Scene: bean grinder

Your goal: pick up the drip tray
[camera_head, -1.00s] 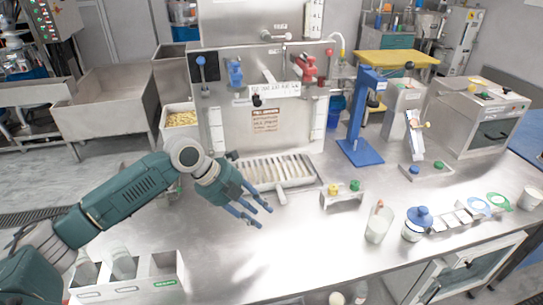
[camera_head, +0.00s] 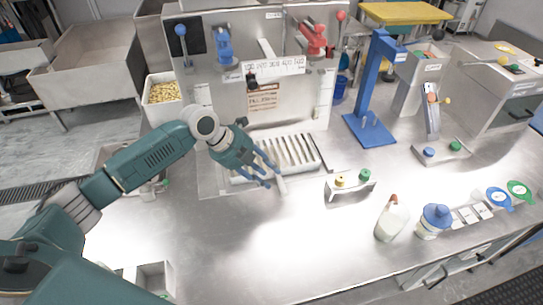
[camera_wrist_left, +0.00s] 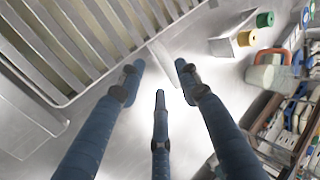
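The drip tray (camera_head: 302,150) is a pale slatted tray lying at the foot of the grinder machine, with a short handle (camera_head: 282,186) sticking out at the front. In the left wrist view the tray's slats (camera_wrist_left: 75,40) fill the upper left and the pale handle (camera_wrist_left: 172,72) points down between the fingers. My left gripper (camera_head: 270,173) is above the tray's front edge by the handle. Its three blue fingers are spread and hold nothing; they also show in the left wrist view (camera_wrist_left: 160,88). I cannot tell whether any finger touches the handle. My right gripper is out of view.
A small stand with yellow and green knobs (camera_head: 350,184) is right of the tray. A blue press stand (camera_head: 372,130) is behind it. The front middle of the steel table is clear.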

